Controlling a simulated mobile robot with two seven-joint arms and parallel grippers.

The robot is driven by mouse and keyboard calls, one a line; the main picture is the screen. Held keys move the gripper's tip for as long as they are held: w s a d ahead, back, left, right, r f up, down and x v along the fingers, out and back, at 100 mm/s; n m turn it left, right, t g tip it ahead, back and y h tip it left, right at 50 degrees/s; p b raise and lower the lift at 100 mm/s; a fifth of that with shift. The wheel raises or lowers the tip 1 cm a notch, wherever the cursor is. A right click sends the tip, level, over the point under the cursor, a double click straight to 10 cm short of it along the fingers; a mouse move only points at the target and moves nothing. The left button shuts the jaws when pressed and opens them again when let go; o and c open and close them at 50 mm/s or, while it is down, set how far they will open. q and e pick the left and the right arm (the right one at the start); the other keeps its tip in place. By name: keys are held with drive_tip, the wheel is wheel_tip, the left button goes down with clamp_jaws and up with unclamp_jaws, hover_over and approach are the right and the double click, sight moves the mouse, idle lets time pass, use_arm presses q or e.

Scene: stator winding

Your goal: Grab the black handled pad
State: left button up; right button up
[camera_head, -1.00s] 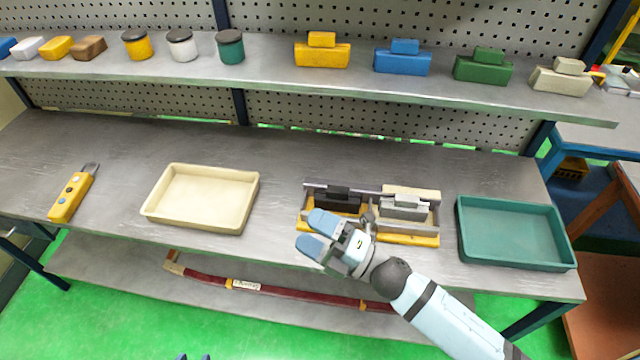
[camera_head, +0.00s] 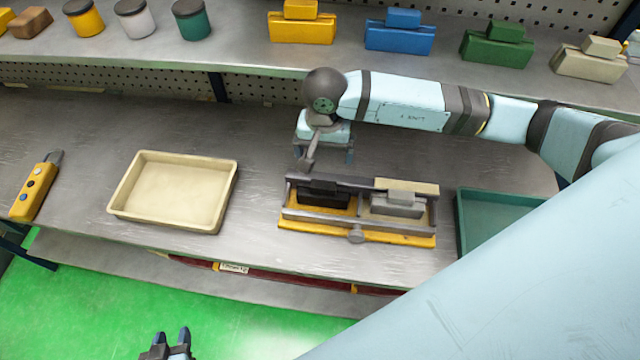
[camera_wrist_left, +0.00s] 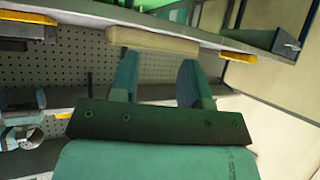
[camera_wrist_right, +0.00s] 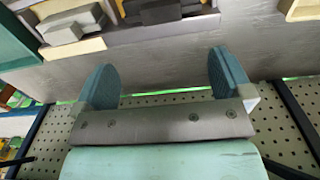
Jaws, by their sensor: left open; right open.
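The black handled pad (camera_head: 323,194) sits in the left slot of a yellow-based holder (camera_head: 387,236); its top also shows at the upper edge of the right wrist view (camera_wrist_right: 158,11). A grey handled pad (camera_head: 397,201) sits in the right slot. My right gripper (camera_head: 325,154) is open and empty behind the holder, apart from the black pad. Its open fingers show in the right wrist view (camera_wrist_right: 162,80), with the pad beyond them. My left gripper (camera_head: 168,346) is low at the bottom edge, away from the bench; the left wrist view shows it open and empty (camera_wrist_left: 158,78).
A cream tray (camera_head: 174,228) lies left of the holder and a green tray (camera_head: 495,215) right of it, partly hidden by my right arm. A yellow handheld control (camera_head: 35,190) lies far left. The shelf (camera_head: 250,55) above holds jars and coloured handled blocks.

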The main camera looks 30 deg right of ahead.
drive_tip(key=b, duration=0.3)
hover_over(323, 185)
wheel_tip(323, 185, down, 8)
drive_tip(key=shift+s+r, duration=0.15)
drive_tip(key=shift+f, duration=0.45)
wheel_tip(323, 185, down, 4)
drive_tip(key=shift+r+b, duration=0.1)
drive_tip(key=shift+b, duration=0.6)
drive_tip(key=shift+f, duration=0.35)
drive_tip(key=c, duration=1.6)
